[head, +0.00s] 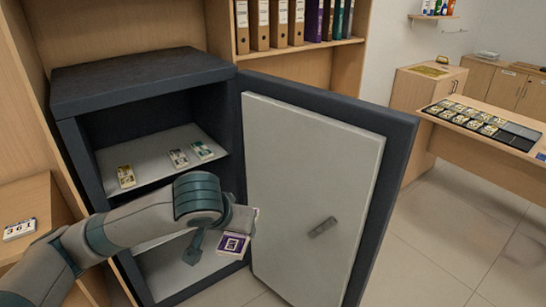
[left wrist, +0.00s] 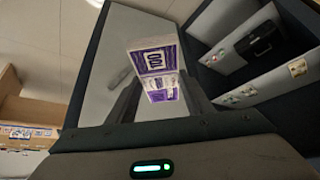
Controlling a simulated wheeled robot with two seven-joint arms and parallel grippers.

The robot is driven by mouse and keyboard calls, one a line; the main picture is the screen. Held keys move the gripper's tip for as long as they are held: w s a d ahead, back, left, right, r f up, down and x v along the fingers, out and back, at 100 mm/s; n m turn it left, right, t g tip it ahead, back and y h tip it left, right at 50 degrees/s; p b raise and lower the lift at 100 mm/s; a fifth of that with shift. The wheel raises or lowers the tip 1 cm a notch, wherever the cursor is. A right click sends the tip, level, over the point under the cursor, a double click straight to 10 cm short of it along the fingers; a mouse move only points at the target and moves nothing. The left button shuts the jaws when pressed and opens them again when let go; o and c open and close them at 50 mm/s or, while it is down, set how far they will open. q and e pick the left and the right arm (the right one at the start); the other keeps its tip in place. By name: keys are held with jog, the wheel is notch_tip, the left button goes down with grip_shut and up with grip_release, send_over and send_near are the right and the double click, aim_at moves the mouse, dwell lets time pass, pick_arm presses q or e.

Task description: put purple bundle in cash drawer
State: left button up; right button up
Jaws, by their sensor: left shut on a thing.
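The purple bundle (head: 233,244) is a white stack with a purple band, in front of the open safe's lower part. It also shows in the left wrist view (left wrist: 152,57), where a "100" label faces the camera. My left gripper (head: 243,222) is shut on it; the arm partly hides the grip in the head view. The cash drawer (head: 519,130) is a dark compartmented tray on the desk at the right. It holds several bundles, and bare dark room shows at its right end and front. My right gripper is not in view.
The dark safe (head: 140,82) stands open, with several bundles on its upper shelf (head: 150,160). Its door (head: 312,190) swings out between my gripper and the desk (head: 470,152). Open floor (head: 450,230) lies right of the door. Binders (head: 280,22) stand above.

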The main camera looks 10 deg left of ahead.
pick_arm(q)
jog(key=s+f, duration=0.3)
jog(key=f, duration=0.9)
jog(key=shift+s, duration=0.2)
jog(key=shift+a, duration=0.1)
